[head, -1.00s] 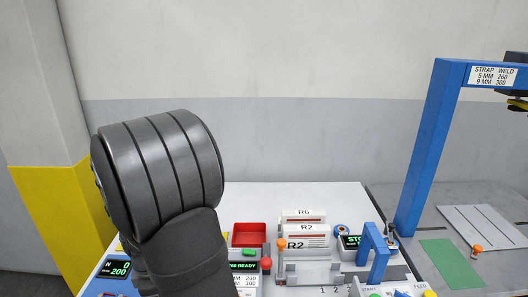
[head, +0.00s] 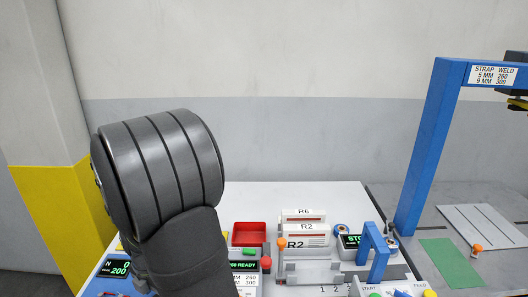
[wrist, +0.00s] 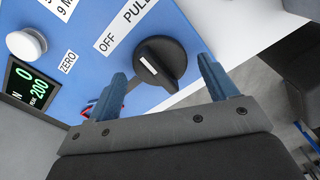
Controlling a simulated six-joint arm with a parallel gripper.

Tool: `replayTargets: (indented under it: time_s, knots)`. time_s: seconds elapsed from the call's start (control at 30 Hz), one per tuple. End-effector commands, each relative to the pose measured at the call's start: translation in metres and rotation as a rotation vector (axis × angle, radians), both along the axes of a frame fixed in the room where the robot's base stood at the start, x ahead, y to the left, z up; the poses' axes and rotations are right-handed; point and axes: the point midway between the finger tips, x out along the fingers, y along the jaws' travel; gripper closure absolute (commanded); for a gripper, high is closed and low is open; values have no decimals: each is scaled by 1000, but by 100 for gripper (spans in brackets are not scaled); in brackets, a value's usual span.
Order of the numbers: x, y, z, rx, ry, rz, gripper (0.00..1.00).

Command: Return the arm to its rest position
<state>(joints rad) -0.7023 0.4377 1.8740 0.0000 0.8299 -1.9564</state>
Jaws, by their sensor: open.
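My gripper (wrist: 164,70) shows in the wrist view with two blue fingers spread apart and nothing held between them. Beyond and between the fingertips is a black rotary knob (wrist: 165,62) with a white mark, on a blue panel (wrist: 85,28). The white mark is on the knob's side facing the OFF label. I cannot tell whether a finger touches the knob. In the head view my dark arm fills the left middle, and the gripper is hidden behind it or below the picture.
The panel's display (head: 118,267) reads 0 and 200. On the white table (head: 335,193) are a red tray (head: 249,234), labelled R2 and R6 stacks (head: 306,231) and small machines. A blue strap-weld frame (head: 430,145) stands at the right. Open air lies above the table.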

Motion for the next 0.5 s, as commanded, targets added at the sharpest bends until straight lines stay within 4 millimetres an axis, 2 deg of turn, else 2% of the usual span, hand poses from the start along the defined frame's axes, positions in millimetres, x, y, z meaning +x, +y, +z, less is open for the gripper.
replayTargets:
  time_s: [0.3,0.5]
  knots:
    - [0,0,0,0,0,240,22]
    - [0,0,0,0,0,337,22]
